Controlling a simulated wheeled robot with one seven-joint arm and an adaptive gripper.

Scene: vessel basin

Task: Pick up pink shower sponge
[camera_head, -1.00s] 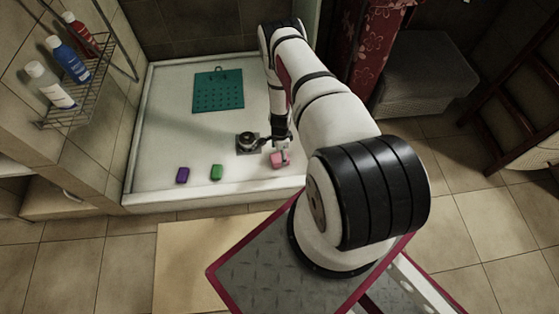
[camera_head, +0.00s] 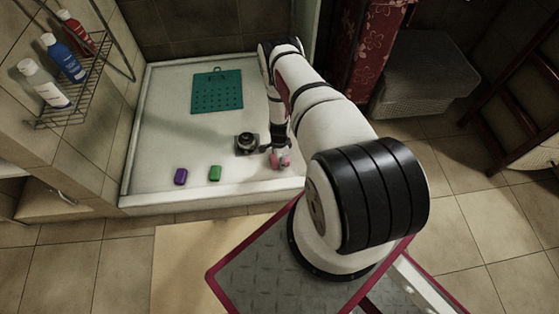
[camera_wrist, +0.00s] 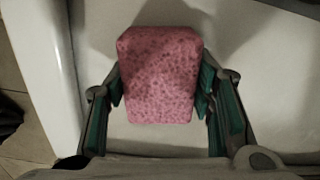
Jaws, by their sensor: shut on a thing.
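The pink shower sponge (camera_wrist: 158,75) is a porous block between the green-padded fingers of my gripper (camera_wrist: 160,88) in the wrist view, with a finger on each side. In the head view the pink sponge (camera_head: 285,161) shows at the end of my arm, over the front right part of the white shower basin (camera_head: 160,130). My gripper (camera_head: 280,160) is shut on it and partly covers it there. I cannot tell whether the sponge still touches the basin floor.
A purple block (camera_head: 181,176) and a green block (camera_head: 215,173) lie near the basin's front rim. A dark drain fitting (camera_head: 246,143) is left of my gripper. A teal mat (camera_head: 217,91) lies farther back. Bottles (camera_head: 70,60) stand on the left wall rack.

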